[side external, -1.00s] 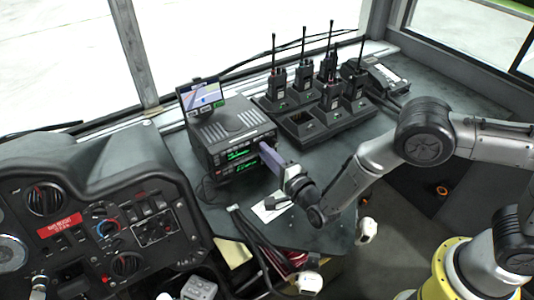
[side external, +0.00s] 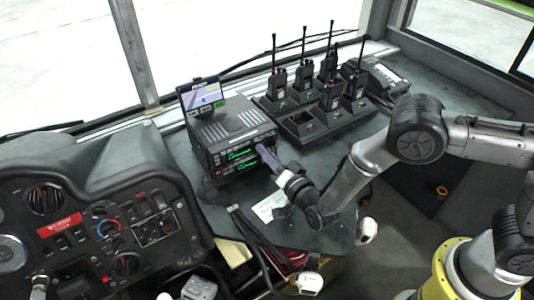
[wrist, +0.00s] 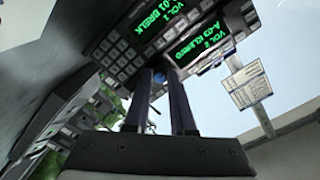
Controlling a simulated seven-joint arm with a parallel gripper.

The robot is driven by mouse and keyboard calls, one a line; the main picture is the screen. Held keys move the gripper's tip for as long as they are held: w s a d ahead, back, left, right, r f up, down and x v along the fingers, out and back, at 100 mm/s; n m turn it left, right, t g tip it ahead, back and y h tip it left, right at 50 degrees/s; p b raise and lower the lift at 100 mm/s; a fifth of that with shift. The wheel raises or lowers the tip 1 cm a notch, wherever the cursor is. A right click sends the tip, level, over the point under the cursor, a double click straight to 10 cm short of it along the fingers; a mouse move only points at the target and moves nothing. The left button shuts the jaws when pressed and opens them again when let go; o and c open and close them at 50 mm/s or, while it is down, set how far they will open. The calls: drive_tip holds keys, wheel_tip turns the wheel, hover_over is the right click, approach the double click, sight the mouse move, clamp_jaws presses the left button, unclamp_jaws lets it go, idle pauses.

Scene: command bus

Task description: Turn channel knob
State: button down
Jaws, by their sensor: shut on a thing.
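The stacked radio (side external: 225,128) with two green displays sits on the dark counter, and its front panel faces my arm. The displays fill the top of the wrist view, the left one (wrist: 163,22) marked VOL 1 and the right one (wrist: 205,45) marked VOL 2. My gripper (side external: 261,150) reaches the right end of the radio's front. In the wrist view its fingers (wrist: 158,74) meet the panel between and below the two displays, with a narrow gap between them. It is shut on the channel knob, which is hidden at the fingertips.
A paper (side external: 269,207) lies below my gripper. The dashboard (side external: 120,235) is at left, and cables (side external: 250,240) hang in front.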

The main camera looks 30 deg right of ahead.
drive_tip(key=shift+n, duration=0.4)
drive_tip(key=c, duration=1)
unclamp_jaws()
drive_tip(key=s, duration=1.4)
drive_tip(key=shift+a+r, duration=0.1)
drive_tip(key=shift+r, duration=0.05)
